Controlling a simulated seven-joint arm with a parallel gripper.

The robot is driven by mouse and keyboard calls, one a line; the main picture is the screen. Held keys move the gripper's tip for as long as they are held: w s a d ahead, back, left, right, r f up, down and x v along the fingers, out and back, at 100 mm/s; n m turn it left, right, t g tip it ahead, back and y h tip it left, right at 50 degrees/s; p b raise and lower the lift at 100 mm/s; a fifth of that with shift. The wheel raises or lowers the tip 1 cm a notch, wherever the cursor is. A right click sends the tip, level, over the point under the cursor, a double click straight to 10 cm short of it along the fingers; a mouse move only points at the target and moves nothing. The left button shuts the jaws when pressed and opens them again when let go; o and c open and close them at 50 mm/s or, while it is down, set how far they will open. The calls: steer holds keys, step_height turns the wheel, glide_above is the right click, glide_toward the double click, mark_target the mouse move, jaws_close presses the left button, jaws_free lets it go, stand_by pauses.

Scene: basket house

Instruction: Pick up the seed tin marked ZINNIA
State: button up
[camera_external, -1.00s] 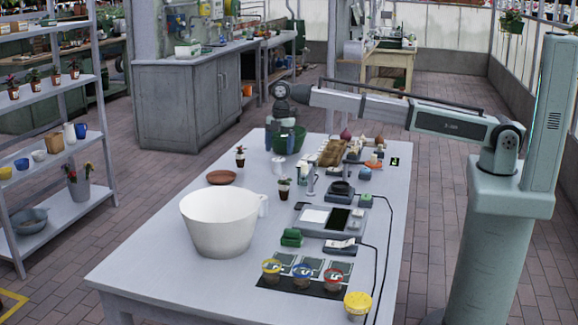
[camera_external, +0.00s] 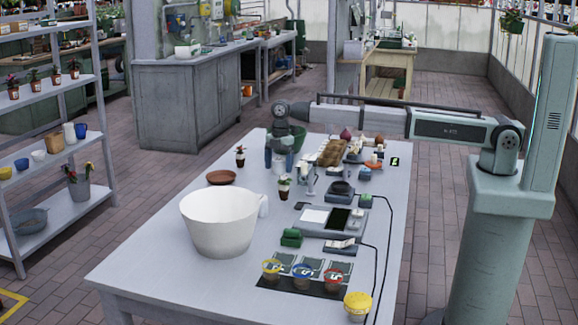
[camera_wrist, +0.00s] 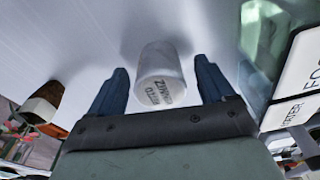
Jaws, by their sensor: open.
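The seed tin marked ZINNIA (camera_wrist: 160,68) is a small white cylinder in the middle of the wrist view, with dark lettering on its side. My gripper (camera_wrist: 161,84) is open, with one blue finger on each side of the tin. A gap shows between the tin and each finger, so neither appears to touch it. In the external view my gripper (camera_external: 279,163) is low over the far left part of the table. The tin is small there and largely masked by the fingers.
A large white basin (camera_external: 219,222) and a brown saucer (camera_external: 221,177) are on the white table (camera_external: 150,262).

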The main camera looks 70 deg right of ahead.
steer(key=c, duration=1.1)
steer(key=shift+r, duration=0.1)
steer(key=shift+c, duration=0.2)
